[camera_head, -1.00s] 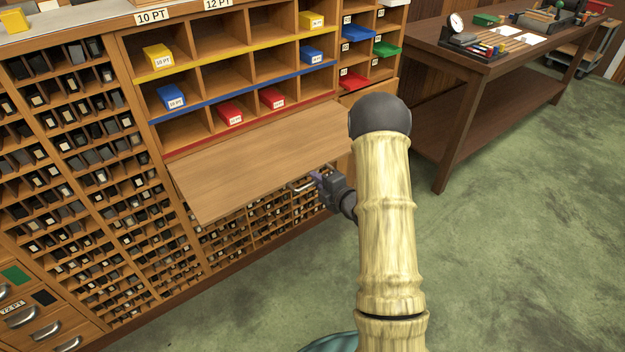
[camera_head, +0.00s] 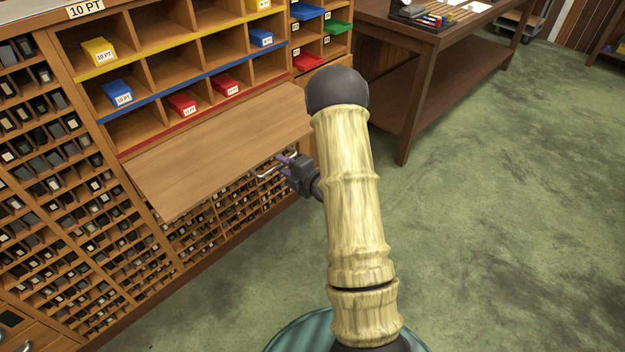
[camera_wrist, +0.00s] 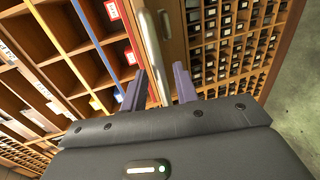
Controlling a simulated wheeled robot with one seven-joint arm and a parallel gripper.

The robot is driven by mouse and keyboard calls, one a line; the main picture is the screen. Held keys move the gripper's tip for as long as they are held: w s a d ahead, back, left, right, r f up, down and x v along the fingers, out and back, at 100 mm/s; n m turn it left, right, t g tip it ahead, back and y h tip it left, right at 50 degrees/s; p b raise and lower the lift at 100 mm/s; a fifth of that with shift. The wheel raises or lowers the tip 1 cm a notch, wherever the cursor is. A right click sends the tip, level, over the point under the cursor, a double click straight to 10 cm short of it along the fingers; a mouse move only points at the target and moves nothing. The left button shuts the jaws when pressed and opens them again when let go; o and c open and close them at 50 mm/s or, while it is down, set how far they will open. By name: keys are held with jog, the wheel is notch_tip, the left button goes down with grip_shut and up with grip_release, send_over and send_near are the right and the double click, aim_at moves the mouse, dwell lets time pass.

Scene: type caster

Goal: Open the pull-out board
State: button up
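The pull-out board (camera_head: 215,150) is a plain wooden panel. It sticks out from the cabinet below the red-edged shelf and slopes down toward its front in the head view. A metal bar handle (camera_head: 266,172) shows by its lower front edge, close to my gripper (camera_head: 284,160). In the wrist view the handle (camera_wrist: 150,45) runs up between the two purple fingers of my gripper (camera_wrist: 158,75). The fingers stand apart, with a visible gap beside the bar. Whether either finger touches it I cannot tell.
The cabinet has small type slots (camera_head: 60,180) at left and below the board, and shelves with coloured bins (camera_head: 118,92) above. A dark wooden table (camera_head: 420,75) stands at the right rear. The green floor (camera_head: 480,220) at right is clear.

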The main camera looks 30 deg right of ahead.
jog(key=v, duration=1.5)
jog(key=shift+s+a, duration=0.1)
jog(key=shift+s, duration=0.05)
jog(key=s+a+r+m+g+h, duration=0.25)
jog(key=s+a+m+g, duration=0.35)
jog(key=m, duration=0.5)
jog(key=s+a+r+m+g+h, duration=0.25)
jog(key=s+a+m+g, duration=0.3)
jog(key=a+m, duration=0.35)
notch_tip(320, 180, up, 23)
jog(key=m+p, duration=0.1)
jog(key=p, duration=2.2)
jog(key=shift+w+d+m+g, duration=0.2)
jog(key=shift+d+m+g, duration=0.05)
jog(key=shift+m+g, duration=0.1)
